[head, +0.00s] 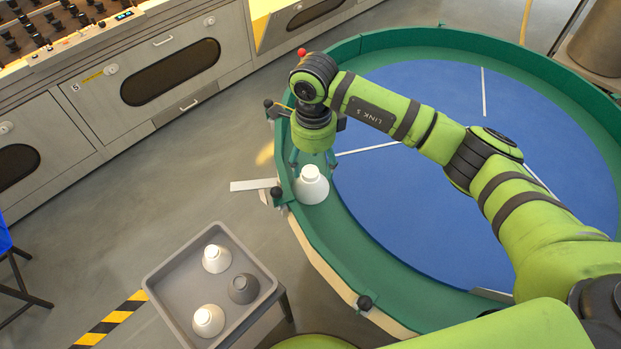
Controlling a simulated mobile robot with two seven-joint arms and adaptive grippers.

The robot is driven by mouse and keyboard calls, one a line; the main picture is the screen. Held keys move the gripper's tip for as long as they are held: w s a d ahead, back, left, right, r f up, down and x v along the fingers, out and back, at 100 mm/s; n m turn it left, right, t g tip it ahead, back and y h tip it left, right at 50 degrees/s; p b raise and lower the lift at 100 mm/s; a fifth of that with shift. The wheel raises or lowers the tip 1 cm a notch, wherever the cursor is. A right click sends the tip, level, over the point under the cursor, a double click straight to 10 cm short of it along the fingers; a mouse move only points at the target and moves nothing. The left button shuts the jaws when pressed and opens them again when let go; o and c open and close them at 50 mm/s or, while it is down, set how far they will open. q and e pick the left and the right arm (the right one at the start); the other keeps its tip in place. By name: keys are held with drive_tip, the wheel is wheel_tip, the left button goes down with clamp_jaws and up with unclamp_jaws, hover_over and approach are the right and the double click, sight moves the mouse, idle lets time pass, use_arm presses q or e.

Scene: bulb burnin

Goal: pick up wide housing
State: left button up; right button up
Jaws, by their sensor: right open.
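A wide white housing (312,188) with a narrow neck stands upright on the green outer ring of the round table, at its left edge. My right gripper (312,161) is open and points down just above the neck of this housing. Its fingers show only in part below the wrist, and I cannot tell whether they touch the housing. My left gripper is not in view.
A grey tray (158,279) at the lower left holds two white housings (216,258) (208,320) and one dark grey housing (243,288). The green rim (345,282) bounds the blue table top (420,230). A white plate (252,185) sticks out left of the rim. Cabinets (150,80) line the back left.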

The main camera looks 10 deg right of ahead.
sight(310, 172)
drive_tip(key=f, duration=0.3)
drive_tip(key=shift+w+a+f+p, duration=0.1)
drive_tip(key=shift+a+f+p, duration=0.05)
drive_tip(key=shift+a+p, duration=0.25)
drive_tip(key=shift+d+f, duration=0.1)
drive_tip(key=shift+f, duration=0.1)
drive_tip(key=c, duration=1)
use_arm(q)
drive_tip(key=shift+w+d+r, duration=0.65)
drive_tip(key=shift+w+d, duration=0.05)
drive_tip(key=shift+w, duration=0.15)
